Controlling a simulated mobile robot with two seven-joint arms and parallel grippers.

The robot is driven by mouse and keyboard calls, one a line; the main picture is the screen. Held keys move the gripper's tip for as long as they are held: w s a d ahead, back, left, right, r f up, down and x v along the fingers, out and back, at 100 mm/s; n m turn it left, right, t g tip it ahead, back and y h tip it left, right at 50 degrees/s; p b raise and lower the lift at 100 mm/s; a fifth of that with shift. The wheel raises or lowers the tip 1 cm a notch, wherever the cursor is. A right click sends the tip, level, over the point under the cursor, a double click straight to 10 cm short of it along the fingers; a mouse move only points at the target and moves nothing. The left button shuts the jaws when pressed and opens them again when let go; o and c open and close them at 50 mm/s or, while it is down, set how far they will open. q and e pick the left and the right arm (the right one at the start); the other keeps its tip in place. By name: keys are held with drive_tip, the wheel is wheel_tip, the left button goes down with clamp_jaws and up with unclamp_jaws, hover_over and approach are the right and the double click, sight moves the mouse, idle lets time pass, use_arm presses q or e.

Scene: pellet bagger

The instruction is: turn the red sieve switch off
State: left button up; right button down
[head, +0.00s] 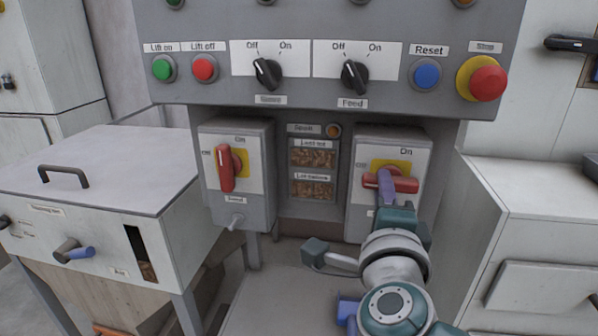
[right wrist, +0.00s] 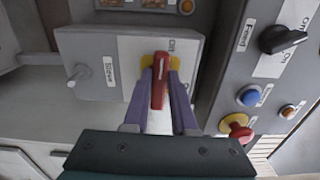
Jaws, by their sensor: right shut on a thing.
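The red sieve switch (head: 405,184) is a red handle on a yellow plate, on the right grey switch box (head: 357,220). Its handle lies horizontal, in line with the Off mark at its left; the On mark is above. In the right wrist view the red handle (right wrist: 159,82) stands between the purple fingers, and the box carries a Sieve label (right wrist: 109,66). My right gripper (head: 386,183) is shut on the handle, and a finger hides part of it in the head view. My left gripper is not in view.
A left switch box (head: 263,200) has a similar red handle (head: 226,168), standing upright. Above is a panel with two black knobs, a blue Reset button (head: 427,74) and a red Stop button (head: 487,82). A white-topped cabinet (head: 100,165) stands left, white drawers (head: 545,190) right.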

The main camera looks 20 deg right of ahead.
drive_tip(key=shift+n, duration=0.3)
drive_tip(key=c, duration=0.7)
unclamp_jaws()
drive_tip(key=v, duration=1)
drive_tip(key=shift+w, duration=0.1)
